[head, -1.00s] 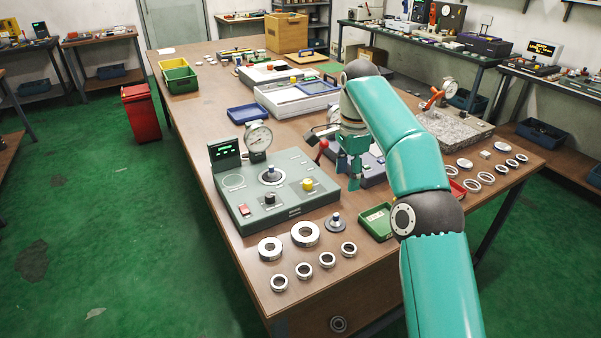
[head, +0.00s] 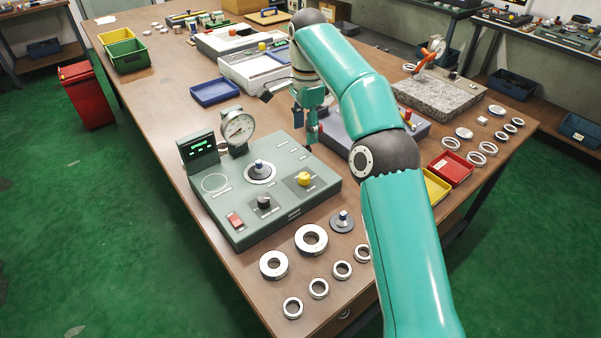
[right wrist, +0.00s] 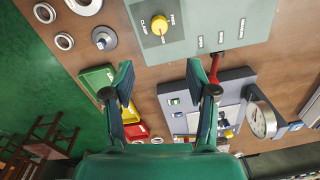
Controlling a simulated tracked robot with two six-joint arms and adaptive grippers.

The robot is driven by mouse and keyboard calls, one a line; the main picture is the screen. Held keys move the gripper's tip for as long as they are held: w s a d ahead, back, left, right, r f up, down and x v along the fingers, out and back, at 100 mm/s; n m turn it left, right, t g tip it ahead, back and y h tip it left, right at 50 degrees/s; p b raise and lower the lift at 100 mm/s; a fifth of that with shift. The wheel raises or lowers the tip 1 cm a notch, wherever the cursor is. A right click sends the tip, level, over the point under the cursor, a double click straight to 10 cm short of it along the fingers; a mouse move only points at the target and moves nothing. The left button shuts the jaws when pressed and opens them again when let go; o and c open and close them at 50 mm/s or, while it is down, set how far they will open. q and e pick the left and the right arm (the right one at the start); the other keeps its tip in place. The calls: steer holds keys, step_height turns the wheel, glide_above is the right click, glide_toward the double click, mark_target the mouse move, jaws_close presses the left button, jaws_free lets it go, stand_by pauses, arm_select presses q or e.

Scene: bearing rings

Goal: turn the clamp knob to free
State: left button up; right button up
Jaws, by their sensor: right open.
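The yellow clamp knob (head: 304,179) sits on a dark plate at the right front of the grey-green gauge box (head: 252,222). In the right wrist view the knob (right wrist: 159,25) is at the top, between the printed words CLAMP and FREE; I cannot tell exactly which it points at. My right gripper (head: 306,124) is above and behind the knob in the head view, apart from it. In the right wrist view my right gripper (right wrist: 161,80) has its fingers wide apart with nothing between them. My left gripper is out of view.
A dial gauge (head: 238,127) and green display (head: 199,146) rise from the box's back left. Metal rings (head: 311,239) lie in front. A red-handled lever (right wrist: 214,66) and a second gauge (right wrist: 261,119) show beside the right finger. Small bins (head: 451,168) stand right of my arm.

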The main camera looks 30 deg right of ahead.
mark_target(304, 176)
steer(key=f+b, duration=0.4)
steer(key=f, duration=1)
steer(key=shift+w+f, duration=0.2)
steer(key=shift+f, duration=0.7)
jaws_close()
